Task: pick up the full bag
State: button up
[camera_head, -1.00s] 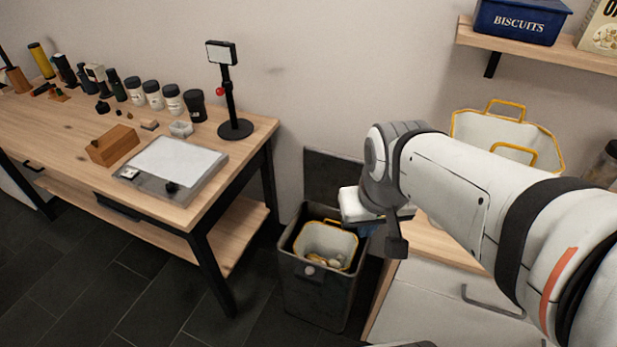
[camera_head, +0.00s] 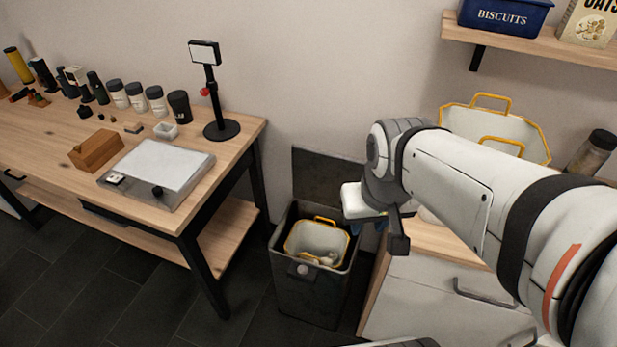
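A white bag with yellow handles and a yellow rim (camera_head: 312,240) stands open inside a dark grey bin (camera_head: 306,292). Several small pale items show in its bottom. A second white bag with yellow rim and handles (camera_head: 490,128) stands on the counter at right, partly behind my arm; its contents are hidden. My gripper (camera_head: 366,224) is at the end of my arm, above and to the right of the bin, apart from the bag in it. Its fingers are mostly hidden under the wrist, so I cannot tell whether they are open or shut.
The bin's lid (camera_head: 328,177) stands raised behind it. A wooden table (camera_head: 225,152) at left bears a light pad, a lamp stand (camera_head: 213,95) and several jars. A cabinet (camera_head: 435,285) is at right, with a shelf (camera_head: 540,42) above. Dark floor is free before the bin.

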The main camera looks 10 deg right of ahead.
aim_at(317, 243)
jog(key=z, duration=3.3)
jog(key=k, duration=2.2)
jog(key=u, duration=1.15)
jog(key=i, duration=1)
jog(key=u, duration=0.1)
